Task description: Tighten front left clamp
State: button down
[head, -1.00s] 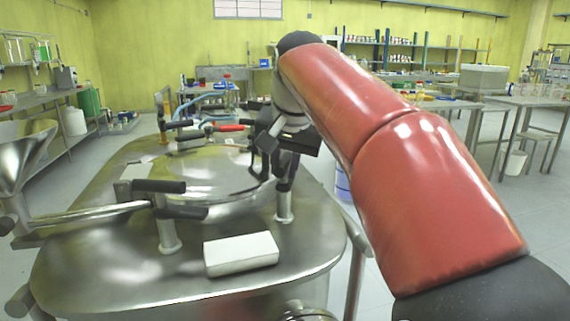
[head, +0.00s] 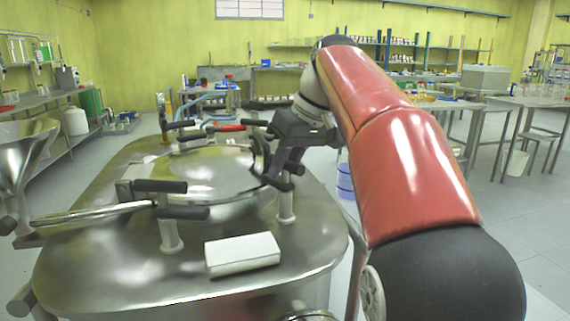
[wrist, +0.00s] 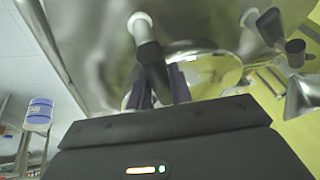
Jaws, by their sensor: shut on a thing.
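A round metal lid (head: 215,172) on the steel reactor top has clamps around its rim. The clamp at the picture's front left (head: 170,228) has a pale post and black handles, and stands apart from my gripper. My gripper (head: 276,168) is at the clamp on the picture's right, whose post (head: 287,205) rises beside the lid. In the wrist view, my fingers (wrist: 157,90) are shut around the upper part of that clamp, and its post (wrist: 150,48) runs between them to a white foot. The exact grip is partly hidden by the gripper body.
A pale box (head: 242,254) lies on the reactor top in front. A metal funnel (head: 25,150) stands at left.

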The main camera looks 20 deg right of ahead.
jog(key=shift+n+g+y, duration=0.3)
jog(key=shift+n+g, duration=0.1)
jog(key=shift+n, duration=0.6)
jog(key=c, duration=1.3)
grip_release()
jog(key=shift+v, duration=3.75)
